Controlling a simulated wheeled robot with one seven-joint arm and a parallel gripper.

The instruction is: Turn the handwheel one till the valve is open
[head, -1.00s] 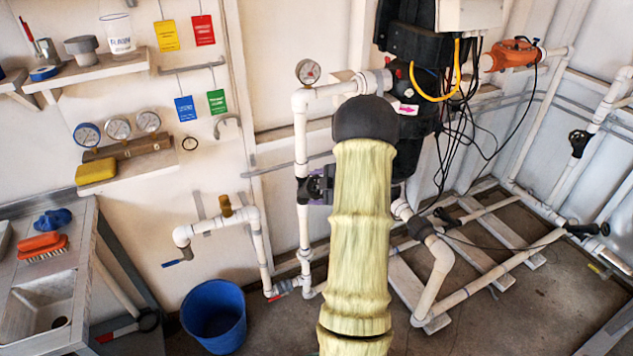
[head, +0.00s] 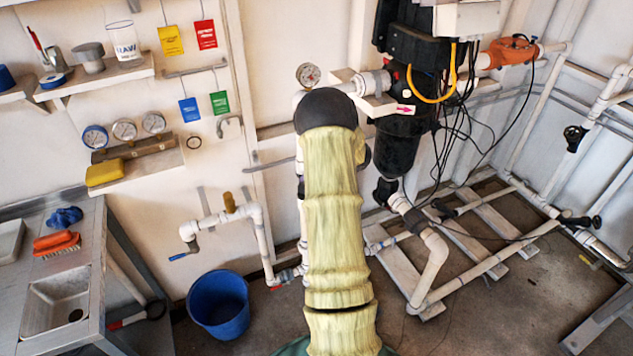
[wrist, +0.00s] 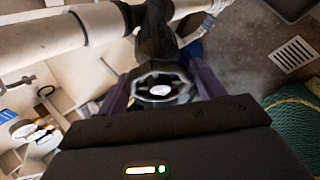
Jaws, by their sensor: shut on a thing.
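The handwheel (wrist: 183,88) shows in the wrist view as a dark, grey-edged, many-sided wheel with a pale hub. It sits in front of a dark valve body (wrist: 155,42) on a white pipe. My gripper (wrist: 163,86) has its purple fingers on the left and right of the wheel and is shut on it. In the head view my arm covers the gripper and the wheel. I cannot tell from these frames how far the valve is turned.
In the head view a blue bucket (head: 217,305) stands on the floor left of my arm. A black reactor body with loose cables (head: 455,130) hangs to the right. A pressure gauge (head: 308,75) sits above my arm. A sink bench (head: 70,270) is at left.

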